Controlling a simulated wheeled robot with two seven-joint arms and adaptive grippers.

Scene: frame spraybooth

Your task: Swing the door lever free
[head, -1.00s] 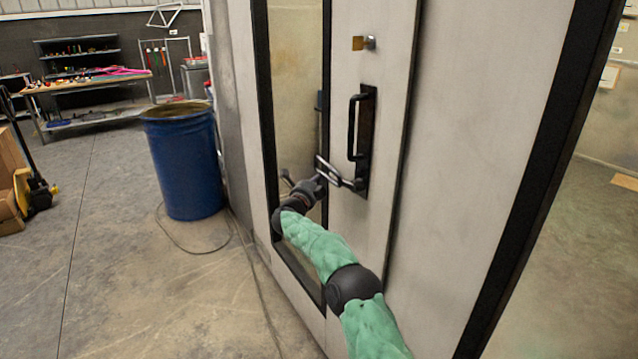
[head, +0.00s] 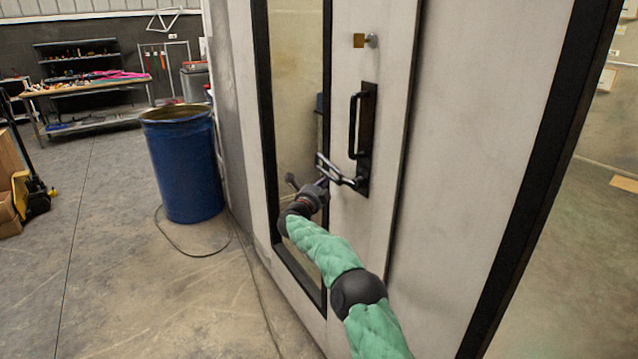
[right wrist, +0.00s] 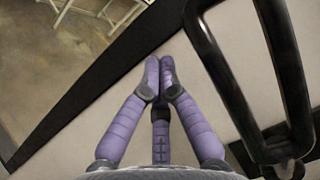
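The door lever (head: 333,170) is a dark open loop. It slants up and to the left from its pivot at the bottom of a black plate on the pale door. In the right wrist view it appears as two thick black bars (right wrist: 287,70) on the right. My right gripper (head: 327,181) is just below and left of the lever in the head view. In the right wrist view its purple fingers (right wrist: 158,68) meet at the tips with nothing seen between them, beside the loop. I cannot tell whether they touch it. My left gripper is not in view.
A vertical black pull handle (head: 353,125) stands above the lever on the same plate. A tall black-framed window (head: 295,90) lies left of the lever. A blue drum (head: 184,170) stands further left, with open floor in front.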

